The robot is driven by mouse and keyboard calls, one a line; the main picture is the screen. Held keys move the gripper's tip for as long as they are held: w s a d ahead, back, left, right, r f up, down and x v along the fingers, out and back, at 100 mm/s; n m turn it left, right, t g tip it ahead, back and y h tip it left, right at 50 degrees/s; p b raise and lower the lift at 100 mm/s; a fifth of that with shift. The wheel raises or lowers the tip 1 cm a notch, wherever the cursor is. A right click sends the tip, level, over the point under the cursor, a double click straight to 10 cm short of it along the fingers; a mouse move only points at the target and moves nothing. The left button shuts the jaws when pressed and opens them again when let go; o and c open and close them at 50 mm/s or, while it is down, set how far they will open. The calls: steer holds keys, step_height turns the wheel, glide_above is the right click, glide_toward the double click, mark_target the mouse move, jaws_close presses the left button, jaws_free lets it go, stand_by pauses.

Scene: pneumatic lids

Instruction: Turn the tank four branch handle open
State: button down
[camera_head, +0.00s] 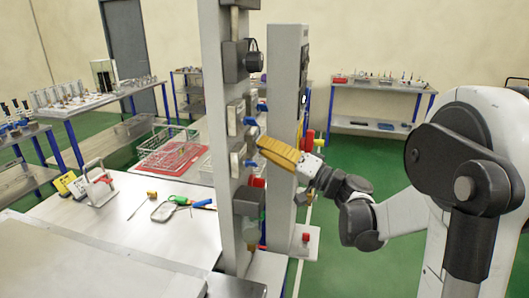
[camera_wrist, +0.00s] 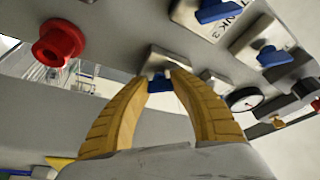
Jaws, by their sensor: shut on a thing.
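My gripper (camera_head: 263,142) has yellow fingers and reaches the tall grey panel (camera_head: 223,60) from the right. In the wrist view my gripper (camera_wrist: 163,76) has its fingertips closed around a small blue handle (camera_wrist: 160,86) on a pale metal block fixed to the panel. The fingertips hide part of this handle, so its exact angle is hard to tell. No label for it can be read. Two other blue handles, one at the top (camera_wrist: 214,11) and one at the right (camera_wrist: 273,57), sit near a label ending in "NK 3".
A red knob (camera_wrist: 60,43) sticks out left of my fingers, and a round gauge (camera_wrist: 243,98) sits to their right. A steel bench (camera_head: 115,222) with hand tools and a wire basket (camera_head: 168,150) is left of the panel. A second grey column (camera_head: 286,100) stands behind.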

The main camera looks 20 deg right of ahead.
steer(key=shift+w+n+y, duration=0.1)
steer(key=shift+n+y, duration=0.2)
steer(key=shift+n, duration=0.4)
steer(key=shift+r, duration=0.15)
steer(key=c, duration=1.1)
jaws_free()
steer(key=shift+o, duration=0.2)
steer(key=shift+b, duration=0.3)
steer(key=shift+d, duration=0.1)
steer(key=v, duration=1.2)
